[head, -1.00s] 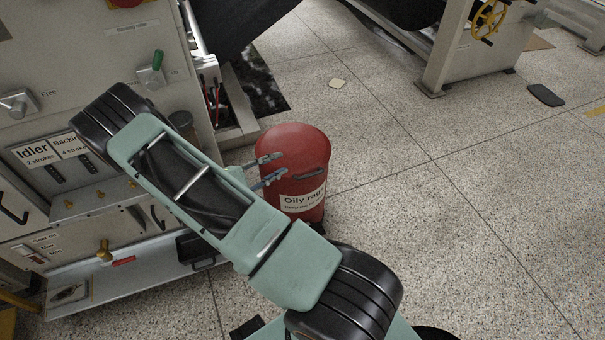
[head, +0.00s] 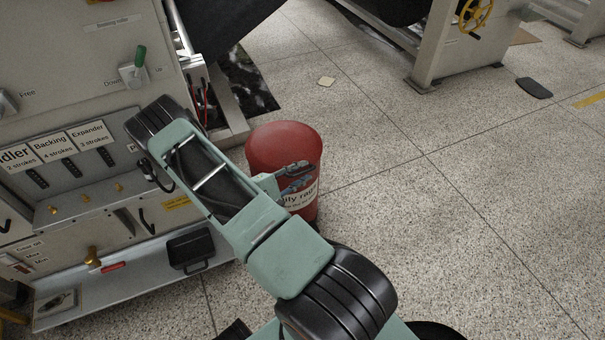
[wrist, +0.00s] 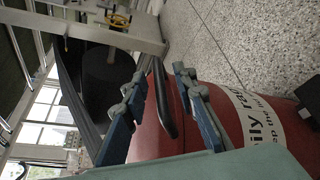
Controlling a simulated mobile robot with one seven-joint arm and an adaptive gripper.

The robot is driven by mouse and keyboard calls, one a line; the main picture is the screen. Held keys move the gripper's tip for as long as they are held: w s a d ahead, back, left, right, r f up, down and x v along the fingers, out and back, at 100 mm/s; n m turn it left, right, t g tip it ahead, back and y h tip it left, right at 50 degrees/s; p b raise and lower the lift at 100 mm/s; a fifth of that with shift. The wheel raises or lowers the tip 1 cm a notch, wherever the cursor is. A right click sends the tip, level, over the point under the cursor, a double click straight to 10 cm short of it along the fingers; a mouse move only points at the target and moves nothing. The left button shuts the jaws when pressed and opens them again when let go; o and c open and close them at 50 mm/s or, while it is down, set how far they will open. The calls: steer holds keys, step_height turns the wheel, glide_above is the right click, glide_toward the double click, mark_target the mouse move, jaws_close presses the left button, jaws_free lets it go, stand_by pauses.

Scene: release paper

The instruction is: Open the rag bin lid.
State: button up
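The red rag bin (head: 283,146) stands upright on the floor, and its domed lid looks closed. A black handle (head: 300,167) sits on its front above the white label (head: 303,198), which is partly hidden by my arm. In the wrist view the bin lies sideways, with its label (wrist: 262,122) at right and the handle (wrist: 163,98) in the middle. My gripper (head: 296,182) is at the front of the bin. In the wrist view my gripper (wrist: 160,112) is open, with one finger on each side of the handle. I cannot tell whether either finger touches it.
A machine cabinet with a labelled panel (head: 70,152) and a low shelf (head: 130,278) stands close to the left of my arm. A machine frame (head: 435,50) stands at the back. The speckled floor (head: 460,220) to the right of the bin is clear.

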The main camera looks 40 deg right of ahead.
steer(key=shift+d+f, duration=0.1)
steer(key=shift+d, duration=0.25)
steer(key=shift+c, duration=0.6)
jaws_close()
